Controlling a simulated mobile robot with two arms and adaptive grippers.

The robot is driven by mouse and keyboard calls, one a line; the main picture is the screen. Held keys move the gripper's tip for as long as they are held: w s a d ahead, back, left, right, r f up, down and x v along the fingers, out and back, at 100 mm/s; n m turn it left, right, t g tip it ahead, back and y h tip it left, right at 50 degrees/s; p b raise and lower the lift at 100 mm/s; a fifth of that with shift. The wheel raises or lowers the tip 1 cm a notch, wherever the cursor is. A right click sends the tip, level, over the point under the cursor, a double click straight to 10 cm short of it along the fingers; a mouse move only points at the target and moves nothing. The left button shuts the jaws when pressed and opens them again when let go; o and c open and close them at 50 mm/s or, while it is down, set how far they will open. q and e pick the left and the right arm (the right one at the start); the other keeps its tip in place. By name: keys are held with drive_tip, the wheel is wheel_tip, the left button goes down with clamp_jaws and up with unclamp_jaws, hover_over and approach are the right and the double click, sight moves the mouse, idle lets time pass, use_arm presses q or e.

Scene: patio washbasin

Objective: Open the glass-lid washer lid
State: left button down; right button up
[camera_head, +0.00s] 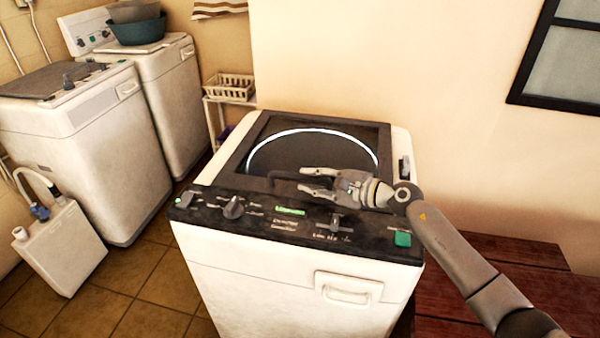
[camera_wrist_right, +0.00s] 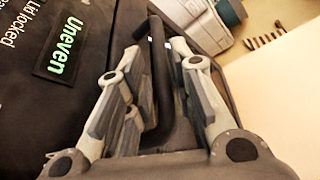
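The glass-lid washer is the white machine with a black top in the middle of the head view. Its dark glass lid (camera_head: 312,150) has a bright ring and lies shut, flat on the top. A black bar handle (camera_head: 285,176) is at the lid's front edge. It also shows in the right wrist view (camera_wrist_right: 158,75). My right gripper (camera_head: 312,182) is open over the front of the lid. In the right wrist view its fingers (camera_wrist_right: 165,75) are spread on either side of the handle, with gaps visible. My left gripper is not in view.
The control panel (camera_head: 290,225) has knobs, a green button and a lit display (camera_wrist_right: 61,50) reading "Uneven". Two other white washers (camera_head: 80,150) stand at left, with a white jug-like container (camera_head: 60,250) before them. A reddish wooden bench (camera_head: 520,265) is at right, below my right arm.

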sight(305, 178)
drive_tip(key=shift+p+x, duration=0.35)
drive_tip(key=shift+x, duration=1.7)
clamp_jaws()
